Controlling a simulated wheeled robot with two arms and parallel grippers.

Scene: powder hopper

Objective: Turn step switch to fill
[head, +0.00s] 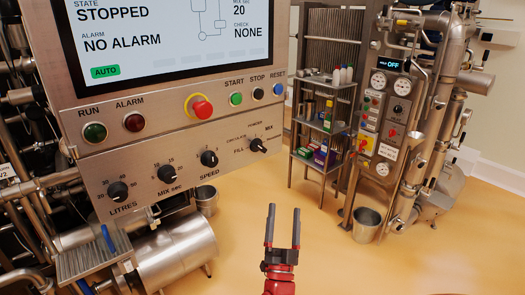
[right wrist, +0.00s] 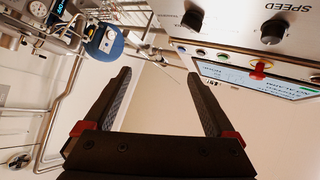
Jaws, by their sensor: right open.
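The step switch (head: 258,145) is a black rotary knob at the right end of the lower panel row in the head view. My left gripper is not in view.
The control panel (head: 125,170) also carries the SPEED knob (head: 209,158), MIX sec knob (head: 165,173), LITRES knob (head: 118,191) and a red emergency button (head: 202,107). A shelf rack (head: 325,130) and piped equipment stand behind at right. The yellow floor around my gripper is clear.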

